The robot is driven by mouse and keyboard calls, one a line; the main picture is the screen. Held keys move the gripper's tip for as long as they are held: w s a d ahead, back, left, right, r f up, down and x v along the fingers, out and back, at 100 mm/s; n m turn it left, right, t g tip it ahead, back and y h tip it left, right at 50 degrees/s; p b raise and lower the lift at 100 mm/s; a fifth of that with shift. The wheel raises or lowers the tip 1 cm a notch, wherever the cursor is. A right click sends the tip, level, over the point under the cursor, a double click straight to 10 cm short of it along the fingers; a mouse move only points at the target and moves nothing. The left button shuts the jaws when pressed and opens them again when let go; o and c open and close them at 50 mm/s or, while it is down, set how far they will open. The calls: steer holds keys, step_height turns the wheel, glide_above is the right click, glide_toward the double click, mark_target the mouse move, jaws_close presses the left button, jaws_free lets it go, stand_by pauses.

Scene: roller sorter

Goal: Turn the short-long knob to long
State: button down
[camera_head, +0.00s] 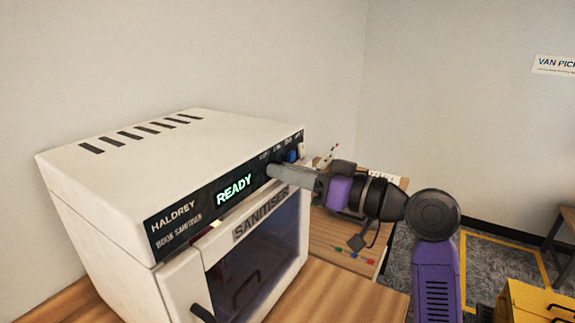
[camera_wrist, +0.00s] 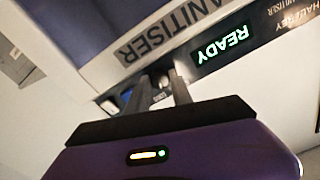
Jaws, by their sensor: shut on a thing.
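The white book sanitiser (camera_head: 130,150) stands on a wooden top, with a black control strip and a lit display (camera_head: 234,189) reading READY. My gripper (camera_head: 275,171) reaches in from the right to the strip, just right of the display. In the wrist view my gripper (camera_wrist: 163,84) has its two fingers close together around a small dark knob (camera_wrist: 160,77), shut on it. The knob is hidden behind the fingers in the head view. Its pointer and most of its lettering are too small or covered to read.
A blue control (camera_head: 291,155) sits farther right on the strip, close to my fingers. The sanitiser door (camera_head: 190,290) is closed below, with a dark handle (camera_head: 202,313). A table (camera_head: 335,235) with small coloured items stands behind my arm. A yellow case (camera_head: 540,303) is lower right.

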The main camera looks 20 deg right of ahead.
steer(key=shift+m, duration=0.3)
steer(key=c, duration=1.4)
jaws_free()
steer(key=b+v, duration=0.1)
steer(key=v, duration=0.7)
steer(key=shift+w, duration=0.1)
